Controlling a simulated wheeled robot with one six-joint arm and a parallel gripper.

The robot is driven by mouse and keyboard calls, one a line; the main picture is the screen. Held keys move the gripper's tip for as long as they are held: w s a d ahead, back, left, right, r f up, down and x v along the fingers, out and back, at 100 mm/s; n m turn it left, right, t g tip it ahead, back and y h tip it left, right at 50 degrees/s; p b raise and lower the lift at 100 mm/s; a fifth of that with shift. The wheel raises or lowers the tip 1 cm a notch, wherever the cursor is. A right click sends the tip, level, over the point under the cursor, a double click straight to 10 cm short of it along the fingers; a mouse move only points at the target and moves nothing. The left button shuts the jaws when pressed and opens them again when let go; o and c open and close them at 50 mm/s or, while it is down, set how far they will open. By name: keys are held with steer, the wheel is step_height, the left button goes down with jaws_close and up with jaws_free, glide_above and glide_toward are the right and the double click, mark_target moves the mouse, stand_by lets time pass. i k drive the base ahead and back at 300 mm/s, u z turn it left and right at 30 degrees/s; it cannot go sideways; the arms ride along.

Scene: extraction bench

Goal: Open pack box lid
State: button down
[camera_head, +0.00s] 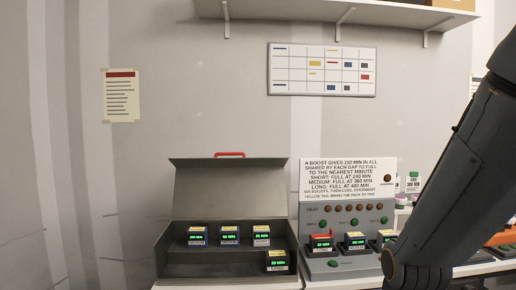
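The pack box (160,259) is a grey box on the bench left of centre. Its lid (228,188) stands raised at the back, with a red handle (230,154) along its top edge. Several small dark packs with green displays are inside: a row at the back, including a pack labelled medium (230,235), and one pack labelled long (277,261) at the front right. The front left of the box is empty. My arm crosses the right side of the picture, and my gripper is outside the frame.
A grey heating panel (308,270) with lamps and several packs stands right of the box. A white instruction sign (348,178) rises behind it. Small bottles (413,184) stand farther right, partly behind my arm.

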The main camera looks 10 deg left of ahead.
mark_target(215, 188)
steer(key=z, duration=0.25)
steer(key=i, duration=1.1)
steer(key=u, duration=0.6)
